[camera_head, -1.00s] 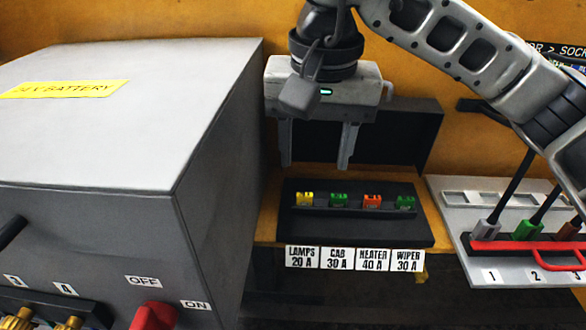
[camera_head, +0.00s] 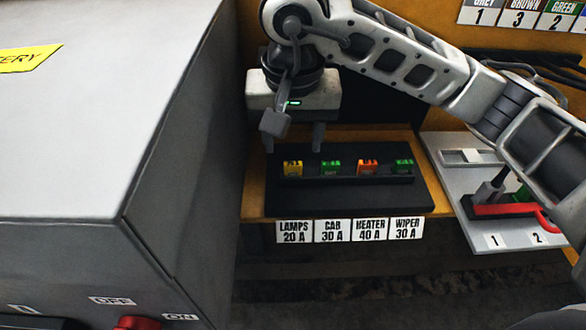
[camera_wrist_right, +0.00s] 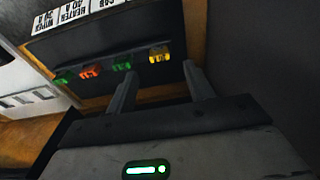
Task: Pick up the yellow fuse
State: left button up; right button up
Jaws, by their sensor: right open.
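The yellow fuse (camera_head: 293,168) sits at the left end of a row in the black fuse block (camera_head: 350,201), above the label "LAMPS 20 A". In the right wrist view the yellow fuse (camera_wrist_right: 159,54) is at the right end of the row. My right gripper (camera_head: 295,140) is open and empty, pointing down just behind the yellow fuse and apart from it. Its two fingers (camera_wrist_right: 160,88) also show in the right wrist view, with the fuse beyond their tips. My left gripper is out of view.
A green fuse (camera_head: 331,168), an orange fuse (camera_head: 368,167) and another green fuse (camera_head: 402,167) stand in the same row. A large grey battery box (camera_head: 90,120) rises close on the left.

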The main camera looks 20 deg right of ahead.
aim_at(293, 163)
jog(key=f, duration=0.5)
jog(key=shift+w+d+p, duration=0.1)
jog(key=shift+w+p, duration=0.2)
jog(key=shift+p, duration=0.05)
jog(key=c, duration=1)
jog(key=shift+r, duration=0.15)
jog(key=shift+c, duration=0.2)
